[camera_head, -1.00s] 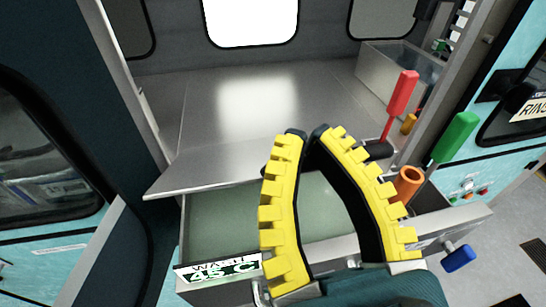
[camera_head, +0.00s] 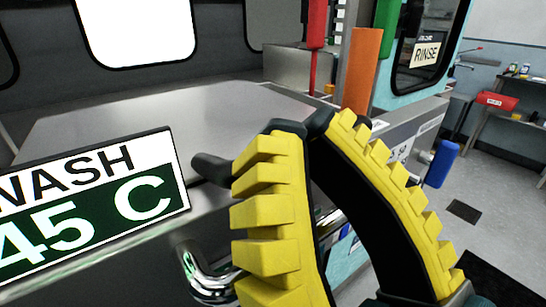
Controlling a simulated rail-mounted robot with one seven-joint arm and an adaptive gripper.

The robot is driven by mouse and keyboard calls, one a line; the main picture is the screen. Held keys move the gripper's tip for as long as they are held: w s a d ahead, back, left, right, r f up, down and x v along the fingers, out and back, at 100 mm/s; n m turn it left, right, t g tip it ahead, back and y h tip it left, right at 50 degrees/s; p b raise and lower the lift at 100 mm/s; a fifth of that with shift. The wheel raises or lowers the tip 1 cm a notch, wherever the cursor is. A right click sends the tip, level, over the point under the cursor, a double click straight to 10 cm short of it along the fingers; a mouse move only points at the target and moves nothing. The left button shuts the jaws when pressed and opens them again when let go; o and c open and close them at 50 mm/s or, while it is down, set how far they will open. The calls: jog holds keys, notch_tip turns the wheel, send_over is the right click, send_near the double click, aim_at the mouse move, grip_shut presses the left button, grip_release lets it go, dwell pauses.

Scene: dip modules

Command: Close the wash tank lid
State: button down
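The wash tank lid (camera_head: 170,115) is a flat steel panel at the left and middle. It spans from the back to near the tank's front rim, and no water shows in this view. Its black handle (camera_head: 210,168) sticks out to the left behind my gripper; the rest of it is hidden. My gripper (camera_head: 304,124) has two yellow ribbed fingers with black tips that meet, with a gap between them lower down. It is in front of the handle, and nothing shows between the fingers. I cannot tell whether it touches the handle.
The white and green WASH 45 C sign (camera_head: 95,200) is on the tank front at the left. An orange handle (camera_head: 361,70), a red handle (camera_head: 318,25) and a green handle (camera_head: 388,28) stand behind my gripper. A blue handle (camera_head: 441,164) is to the right. Floor at the right is open.

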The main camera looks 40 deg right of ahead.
dwell(0.5)
notch_tip(320, 180, up, 5)
jog(key=p, duration=0.4)
jog(key=f+b+v, duration=0.1)
jog(key=b+v, duration=0.3)
jog(key=v, duration=0.7)
jog(key=shift+w, duration=0.2)
